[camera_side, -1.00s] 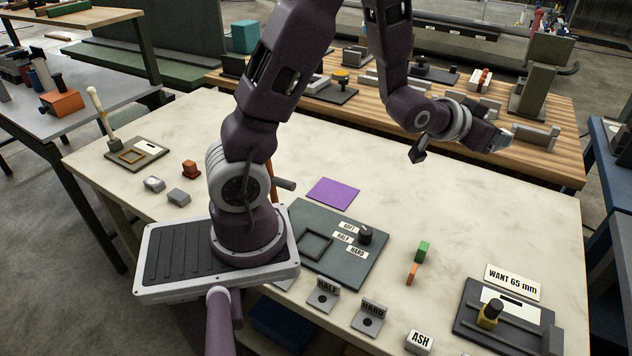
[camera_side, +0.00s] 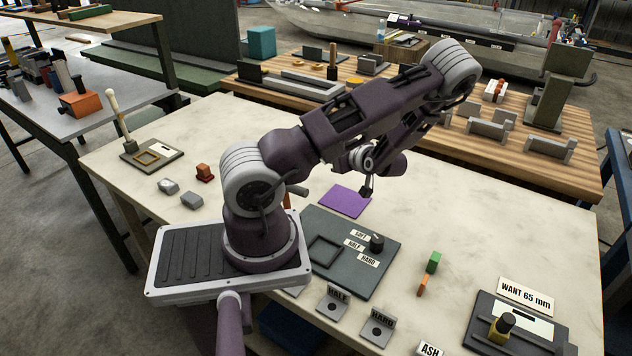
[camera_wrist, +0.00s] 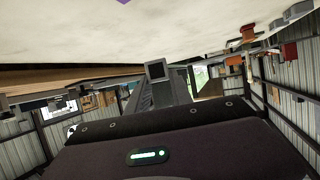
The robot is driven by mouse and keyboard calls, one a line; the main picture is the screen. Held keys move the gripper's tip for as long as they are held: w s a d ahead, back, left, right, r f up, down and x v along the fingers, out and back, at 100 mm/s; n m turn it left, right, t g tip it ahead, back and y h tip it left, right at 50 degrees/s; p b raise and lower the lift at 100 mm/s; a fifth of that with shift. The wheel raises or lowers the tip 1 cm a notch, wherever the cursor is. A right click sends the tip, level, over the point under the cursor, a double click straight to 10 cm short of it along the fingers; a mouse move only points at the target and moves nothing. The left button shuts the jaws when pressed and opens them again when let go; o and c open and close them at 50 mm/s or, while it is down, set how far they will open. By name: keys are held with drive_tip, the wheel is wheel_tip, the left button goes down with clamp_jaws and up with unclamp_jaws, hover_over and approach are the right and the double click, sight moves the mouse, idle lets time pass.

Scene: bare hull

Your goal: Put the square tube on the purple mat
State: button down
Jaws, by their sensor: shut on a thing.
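The purple mat (camera_side: 345,202) lies flat on the pale table, just beyond the dark board in the side view. A sliver of purple (camera_wrist: 123,1) shows at the top edge of the wrist view. My gripper (camera_side: 366,188) hangs close over the mat's right part and is small in the side view. It is shut on the dark grey square tube (camera_wrist: 157,69), whose hollow square end shows in the wrist view. In the side view the tube is too small and dark to separate from the fingers. I cannot tell whether it touches the mat.
A dark board (camera_side: 335,275) with a square frame, a knob and labels lies in front of the mat. A green block (camera_side: 433,262) and an orange block (camera_side: 422,285) stand to the right. A gauge board (camera_side: 480,335) is at front right. The table's right middle is clear.

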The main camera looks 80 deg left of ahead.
sight(329, 186)
wheel_tip(329, 186, down, 8)
drive_tip(key=shift+r, duration=0.1)
drive_tip(key=c, duration=1.1)
unclamp_jaws()
drive_tip(key=shift+c, duration=0.2)
